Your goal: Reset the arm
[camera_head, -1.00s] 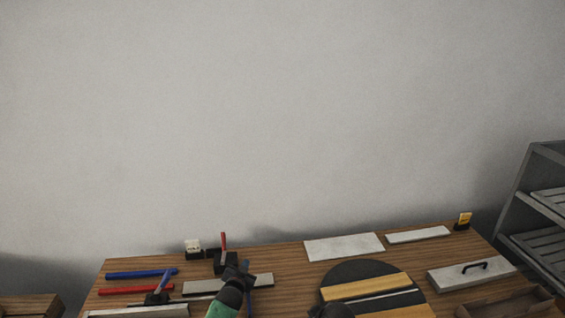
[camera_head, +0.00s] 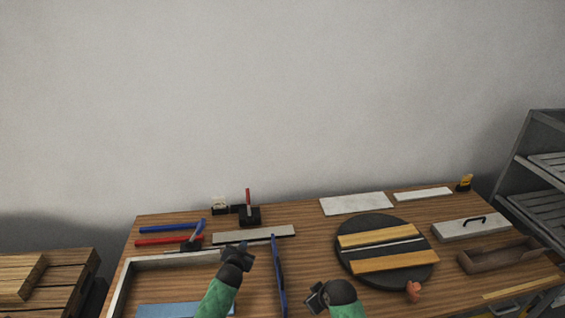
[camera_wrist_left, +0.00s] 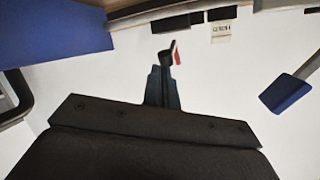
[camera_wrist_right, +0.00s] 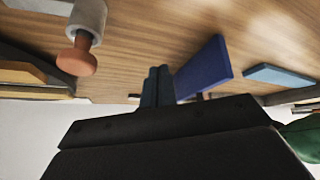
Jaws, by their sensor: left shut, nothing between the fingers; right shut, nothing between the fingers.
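My left gripper (camera_head: 242,250) is over the left-middle of the wooden table, its green arm coming up from the bottom edge. It is shut and empty; its closed fingers also show in the left wrist view (camera_wrist_left: 163,80). My right gripper (camera_head: 316,297) is near the front middle of the table, left of the round black board (camera_head: 350,266). It is shut and empty, and its closed fingers show in the right wrist view (camera_wrist_right: 158,88). A blue upright panel (camera_head: 278,270) stands between the two grippers; it appears just behind the right fingers in the right wrist view (camera_wrist_right: 208,66).
A grey-edged tray (camera_head: 122,285) lies at the left front. A black holder (camera_head: 249,216) with a red stick stands at the back. A handled grey block (camera_head: 450,230) and a brown trough (camera_head: 490,260) are at right. A shelf rack (camera_head: 520,165) stands beyond the right edge.

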